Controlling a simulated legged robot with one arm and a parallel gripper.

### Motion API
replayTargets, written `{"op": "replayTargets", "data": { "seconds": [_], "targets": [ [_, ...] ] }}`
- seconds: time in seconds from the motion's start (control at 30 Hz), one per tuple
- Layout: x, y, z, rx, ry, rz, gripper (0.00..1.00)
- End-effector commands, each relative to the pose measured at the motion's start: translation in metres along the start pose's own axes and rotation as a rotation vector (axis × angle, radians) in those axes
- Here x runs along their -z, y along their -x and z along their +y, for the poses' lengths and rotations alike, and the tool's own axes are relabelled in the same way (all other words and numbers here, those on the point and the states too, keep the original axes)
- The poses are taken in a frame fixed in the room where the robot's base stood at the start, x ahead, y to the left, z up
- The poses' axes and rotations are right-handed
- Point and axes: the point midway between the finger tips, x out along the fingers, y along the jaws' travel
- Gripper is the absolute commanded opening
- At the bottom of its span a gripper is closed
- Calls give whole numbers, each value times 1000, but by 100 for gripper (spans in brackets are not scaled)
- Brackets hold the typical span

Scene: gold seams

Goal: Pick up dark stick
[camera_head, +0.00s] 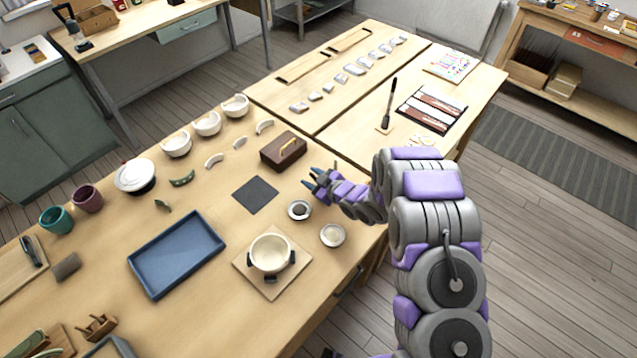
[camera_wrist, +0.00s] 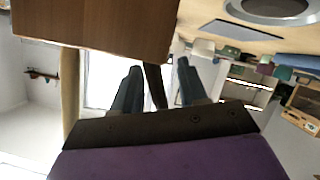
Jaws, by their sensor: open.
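A dark stick (camera_head: 389,103) stands upright, slightly tilted, on a small light base on the right-hand table in the head view. My gripper (camera_head: 313,182) is over the near table's right side, left of and nearer than that stick, clearly apart from it. In the wrist view my gripper (camera_wrist: 159,66) has its two dark fingers apart. A narrow dark brown strip (camera_wrist: 154,88) shows between them; I cannot tell what it is or whether it is behind them.
A dark wooden box (camera_head: 283,152) with a gold handle sits just left of my gripper. Small dishes (camera_head: 299,210), a pot (camera_head: 270,254) on a board and a blue tray (camera_head: 177,254) stand nearer. A dark tray (camera_head: 431,108) lies right of the stick.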

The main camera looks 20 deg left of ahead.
Motion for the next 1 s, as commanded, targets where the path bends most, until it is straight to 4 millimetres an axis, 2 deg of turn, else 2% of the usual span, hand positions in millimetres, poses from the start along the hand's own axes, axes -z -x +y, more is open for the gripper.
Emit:
{"op": "replayTargets", "data": {
  "seconds": [0.17,0.6,1.0],
  "targets": [
    [0,1,1,0,0,1,41],
    [0,1,0,0,0,1,0],
    [2,0,0,1,1,1,0]
  ]
}}
